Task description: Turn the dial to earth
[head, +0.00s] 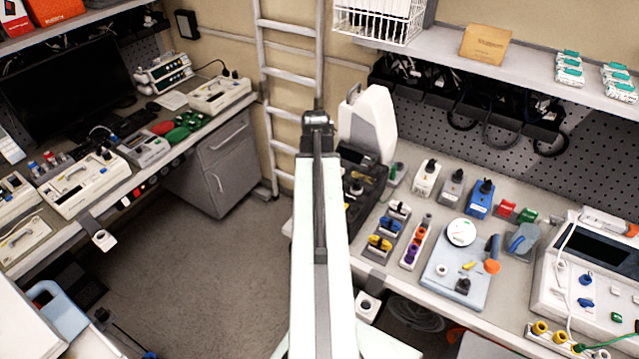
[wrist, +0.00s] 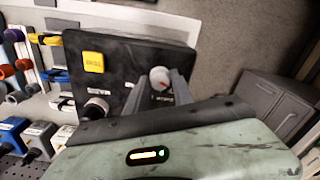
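The dial (wrist: 159,78) is a small round pale knob with a red mark on a black panel (wrist: 130,52) in the wrist view. In the head view the black unit (head: 375,196) stands on the right bench, partly behind my arm.
Several small modules, including a blue one (head: 481,198), stand close right of the unit. A shelf (head: 520,72) overhangs the bench. The floor (head: 190,270) at left is clear.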

